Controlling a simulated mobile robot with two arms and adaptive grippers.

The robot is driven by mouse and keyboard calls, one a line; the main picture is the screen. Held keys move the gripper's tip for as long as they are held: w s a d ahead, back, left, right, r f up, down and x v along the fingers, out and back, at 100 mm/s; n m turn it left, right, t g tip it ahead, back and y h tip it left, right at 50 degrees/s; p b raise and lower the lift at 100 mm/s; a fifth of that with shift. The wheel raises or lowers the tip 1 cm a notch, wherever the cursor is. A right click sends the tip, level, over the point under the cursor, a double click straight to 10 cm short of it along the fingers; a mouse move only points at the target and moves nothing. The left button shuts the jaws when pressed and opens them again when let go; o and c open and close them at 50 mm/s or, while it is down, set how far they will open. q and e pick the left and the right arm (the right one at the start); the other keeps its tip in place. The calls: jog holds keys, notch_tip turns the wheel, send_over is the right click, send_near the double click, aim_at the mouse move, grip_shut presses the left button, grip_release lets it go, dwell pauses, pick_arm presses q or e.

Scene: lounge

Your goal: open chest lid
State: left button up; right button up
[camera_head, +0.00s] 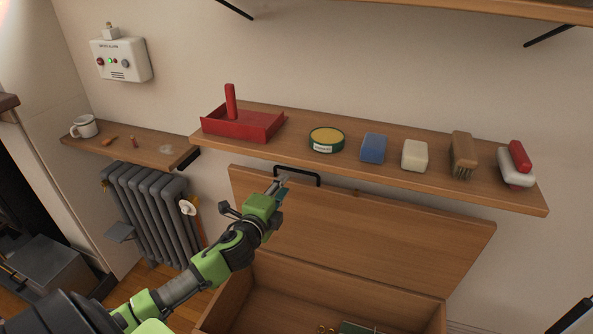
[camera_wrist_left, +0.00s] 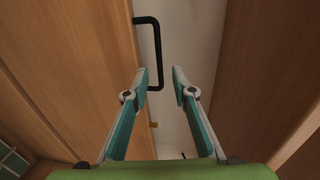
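The wooden chest lid (camera_head: 390,235) stands raised and leans back towards the wall, below the shelf. The chest (camera_head: 437,318) under it is open, and part of its inside shows. A black handle (camera_head: 318,180) is on the lid's upper edge, and it also shows in the left wrist view (camera_wrist_left: 158,50). My left gripper (camera_head: 281,184) is at the handle's left part. In the left wrist view its fingers (camera_wrist_left: 161,77) are apart, with the handle's lower end seen between the tips. I cannot tell whether they touch it. My right gripper is not visible.
The wall shelf (camera_head: 300,158) just above the lid carries a red tray (camera_head: 240,124), a round tin (camera_head: 326,140), a blue block (camera_head: 373,148) and brushes. A grey radiator (camera_head: 150,215) stands left of the chest. A dark green item (camera_head: 368,328) lies in the chest.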

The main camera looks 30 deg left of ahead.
aim_at(294, 170)
pick_arm(q)
jog(key=b+x, duration=0.3)
jog(key=x, duration=0.6)
jog(key=shift+w+a+f, duration=0.1)
jog(key=shift+a+f, duration=0.1)
jog(key=shift+w+a, duration=0.15)
jog(key=shift+w, duration=0.4)
grip_shut()
